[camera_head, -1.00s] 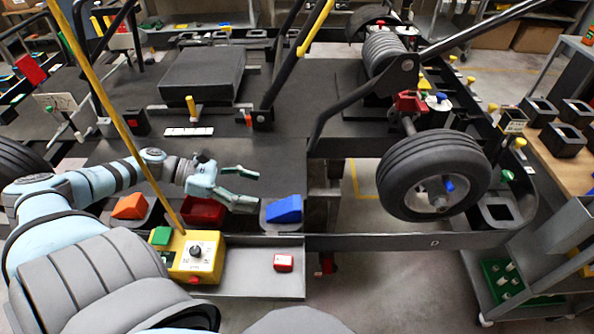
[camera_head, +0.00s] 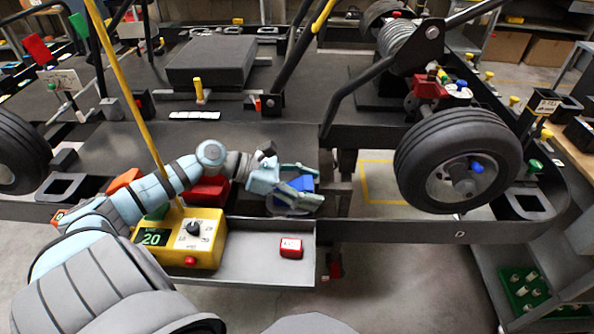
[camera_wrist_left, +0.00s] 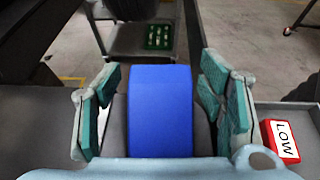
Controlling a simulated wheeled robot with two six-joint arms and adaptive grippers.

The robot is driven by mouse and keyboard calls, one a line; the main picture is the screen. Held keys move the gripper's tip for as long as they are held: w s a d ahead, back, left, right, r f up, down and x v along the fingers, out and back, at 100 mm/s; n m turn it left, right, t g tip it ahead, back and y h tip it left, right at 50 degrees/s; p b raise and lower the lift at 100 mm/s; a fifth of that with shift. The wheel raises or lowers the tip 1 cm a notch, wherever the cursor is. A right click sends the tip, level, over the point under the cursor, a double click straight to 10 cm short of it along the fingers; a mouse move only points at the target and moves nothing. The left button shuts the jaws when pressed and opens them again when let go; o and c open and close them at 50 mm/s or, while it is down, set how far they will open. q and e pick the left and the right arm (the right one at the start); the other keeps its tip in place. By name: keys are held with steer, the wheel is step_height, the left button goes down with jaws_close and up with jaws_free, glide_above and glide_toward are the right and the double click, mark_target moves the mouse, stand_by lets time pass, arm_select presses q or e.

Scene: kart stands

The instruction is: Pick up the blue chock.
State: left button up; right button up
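The blue chock (camera_head: 303,183) sits in a grey holder at the front edge of the dark kart stand, largely covered by my left gripper in the head view. In the left wrist view the blue chock (camera_wrist_left: 160,112) stands centred between the two green-padded fingers. My left gripper (camera_head: 314,187) is open around it, and it also shows in the left wrist view (camera_wrist_left: 162,75). Grey strips of the holder show between the chock and each finger, so the pads appear apart from it. My right gripper is not in view.
A red chock (camera_head: 208,190) and an orange chock (camera_head: 124,180) sit to the left. A yellow control box (camera_head: 180,238) and a red block marked LOW (camera_head: 291,248) lie on the front grey shelf (camera_head: 262,268). A large wheel (camera_head: 458,158) stands to the right.

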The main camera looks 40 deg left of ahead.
arm_select(q)
steer(key=c, duration=1.2)
steer(key=shift+c, duration=0.2)
